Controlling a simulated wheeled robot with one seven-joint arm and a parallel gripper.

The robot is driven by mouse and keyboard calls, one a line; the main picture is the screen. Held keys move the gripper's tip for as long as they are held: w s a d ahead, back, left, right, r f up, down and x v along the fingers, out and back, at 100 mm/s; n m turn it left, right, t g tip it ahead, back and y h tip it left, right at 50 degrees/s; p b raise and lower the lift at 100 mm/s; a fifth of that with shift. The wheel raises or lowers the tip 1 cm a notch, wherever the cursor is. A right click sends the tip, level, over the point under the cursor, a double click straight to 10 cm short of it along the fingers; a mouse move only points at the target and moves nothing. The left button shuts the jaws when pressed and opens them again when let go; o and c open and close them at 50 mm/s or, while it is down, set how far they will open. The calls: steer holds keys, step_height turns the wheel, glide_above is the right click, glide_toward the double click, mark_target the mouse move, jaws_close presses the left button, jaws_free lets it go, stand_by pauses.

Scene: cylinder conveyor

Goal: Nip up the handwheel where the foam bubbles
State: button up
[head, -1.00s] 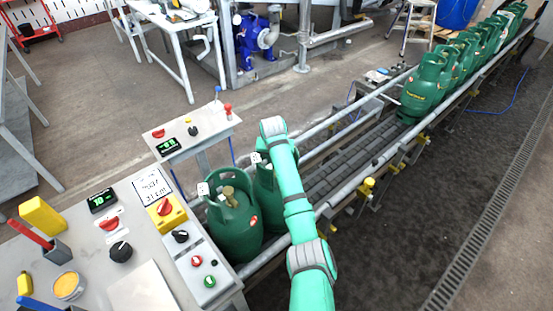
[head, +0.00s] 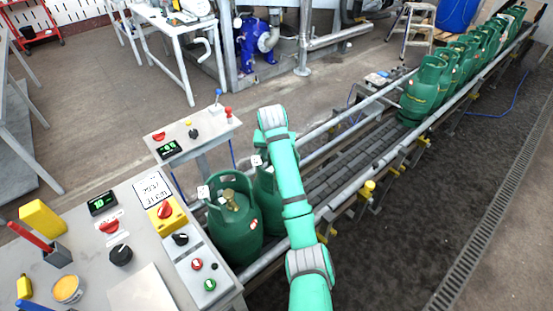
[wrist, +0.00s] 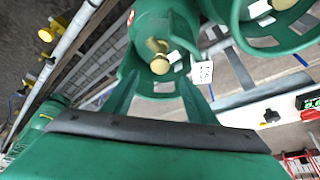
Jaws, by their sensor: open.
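Two green gas cylinders stand at the near end of the conveyor. The left cylinder (head: 236,232) has an open collar with a brass valve (head: 230,199) inside and a white tag. The other cylinder (head: 265,190) is largely hidden behind my arm. In the wrist view, a cylinder's brass handwheel (wrist: 159,66) and valve are in the middle, with white tags beside them. My gripper (wrist: 159,82) is open, its two green fingers on either side of the handwheel, apart from it. A second cylinder's collar (wrist: 262,38) shows at top right. I cannot make out foam on either valve.
A control desk (head: 145,285) with knobs and buttons stands left of the cylinders. A smaller panel (head: 185,140) stands behind. The roller conveyor (head: 340,165) is bare up to a row of green cylinders (head: 424,92) at far right.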

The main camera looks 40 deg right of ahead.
steer(key=v, duration=0.2)
steer(key=shift+s+a+r, duration=0.1)
steer(key=shift+s+r, duration=0.05)
steer(key=shift+r, duration=0.25)
steer(key=shift+s, duration=0.1)
